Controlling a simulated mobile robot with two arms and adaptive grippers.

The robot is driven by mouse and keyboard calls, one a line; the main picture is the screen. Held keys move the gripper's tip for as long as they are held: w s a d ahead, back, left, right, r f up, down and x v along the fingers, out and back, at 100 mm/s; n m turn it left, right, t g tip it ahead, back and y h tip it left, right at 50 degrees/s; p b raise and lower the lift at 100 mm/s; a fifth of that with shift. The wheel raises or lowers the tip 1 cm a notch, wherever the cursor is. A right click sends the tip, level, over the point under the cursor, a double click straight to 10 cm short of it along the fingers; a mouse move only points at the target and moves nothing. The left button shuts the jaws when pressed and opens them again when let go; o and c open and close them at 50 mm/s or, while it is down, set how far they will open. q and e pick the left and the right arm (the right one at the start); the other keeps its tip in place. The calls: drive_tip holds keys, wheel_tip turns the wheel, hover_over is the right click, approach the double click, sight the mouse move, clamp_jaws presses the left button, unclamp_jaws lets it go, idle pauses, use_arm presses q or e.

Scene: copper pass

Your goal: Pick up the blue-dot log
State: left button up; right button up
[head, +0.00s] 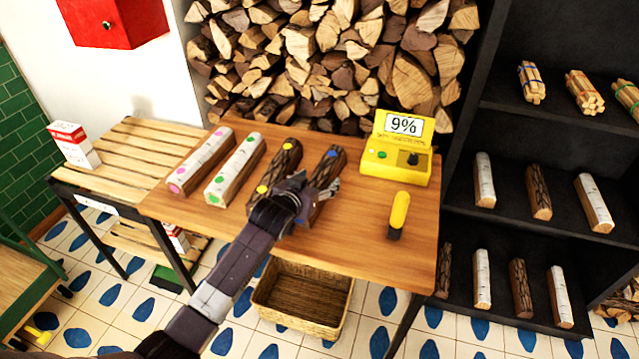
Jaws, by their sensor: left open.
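The blue-dot log (329,163) is dark-barked and lies on the wooden table (360,245), rightmost of a row of logs. A blue dot shows near its far end; its near part is mostly hidden by my left gripper. My left gripper (312,187) is open over the near half of this log, with the arm reaching in from below. I cannot tell whether the fingers touch the log or stand around it. My right gripper is not in view.
A yellow-dot dark log (284,160) lies close on the left, then green-dot (236,170) and pink-dot (202,160) pale logs. A yellow meter (395,165) reading 9% and its yellow probe (399,212) are at right. A basket (300,298) stands below; dark shelves (505,225) hold logs.

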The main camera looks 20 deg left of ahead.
use_arm(q)
clamp_jaws()
drive_tip(key=shift+w+r, duration=0.1)
drive_tip(key=shift+r, duration=0.1)
idle(0.4)
